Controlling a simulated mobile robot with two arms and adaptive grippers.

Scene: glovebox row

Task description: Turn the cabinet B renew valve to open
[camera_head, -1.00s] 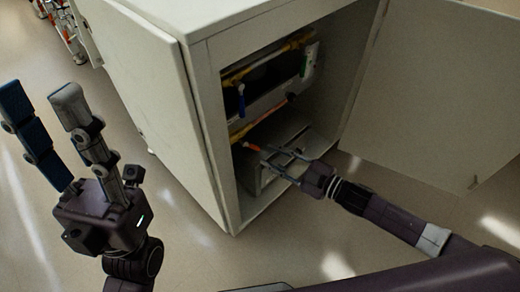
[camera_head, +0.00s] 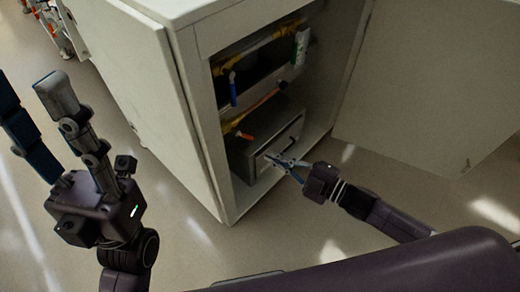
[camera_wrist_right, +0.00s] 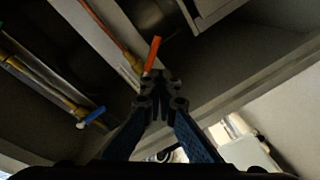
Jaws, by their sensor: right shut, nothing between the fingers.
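The open cabinet (camera_head: 190,100) holds yellow pipes with two valve handles. The blue handle (camera_head: 233,88) hangs down from the upper pipe; it also shows at the left of the wrist view (camera_wrist_right: 95,115). The orange handle (camera_head: 245,136) is on the lower pipe and points out toward the right; in the wrist view it stands just beyond my fingertips (camera_wrist_right: 153,54). I cannot read which valve is renew. My right gripper (camera_head: 270,158) is shut and empty, below and right of the orange handle, seemingly apart from it. My left gripper (camera_head: 32,90) is open and empty outside the cabinet.
A grey box (camera_head: 285,132) sits on the cabinet floor behind my right gripper. The cabinet door (camera_head: 430,80) stands open at the right. A white-and-green piece (camera_head: 301,45) is by the upper pipe. The floor in front is clear.

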